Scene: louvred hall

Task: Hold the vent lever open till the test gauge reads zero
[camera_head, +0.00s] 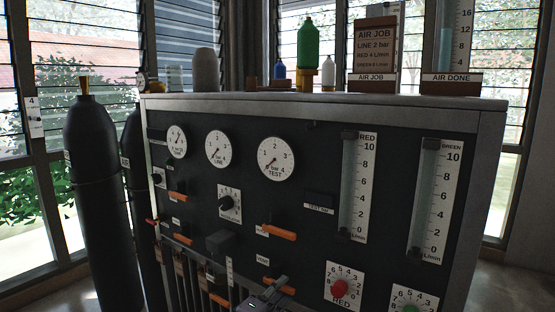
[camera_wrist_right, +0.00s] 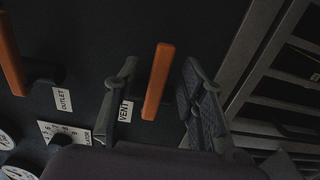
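The vent lever (camera_wrist_right: 158,80) is an orange bar on the dark panel, beside the VENT label (camera_wrist_right: 125,111). In the right wrist view my right gripper (camera_wrist_right: 158,95) is open, one finger on each side of the lever, with a gap on both sides. In the head view this gripper (camera_head: 265,293) is at the panel's lower middle and partly covers the vent lever (camera_head: 286,290). The test gauge (camera_head: 276,158) is the rightmost round white dial; its thin needle seems to point lower left, near 0, too small to read surely. My left gripper is not in view.
The orange outlet lever (camera_head: 280,232) sits above the vent lever. A red knob (camera_head: 340,288) and a flow tube (camera_head: 354,190) are to the right. Dark cylinders (camera_head: 92,190) stand at left. Bottles, including a green one (camera_head: 308,45), and signs stand on the panel top.

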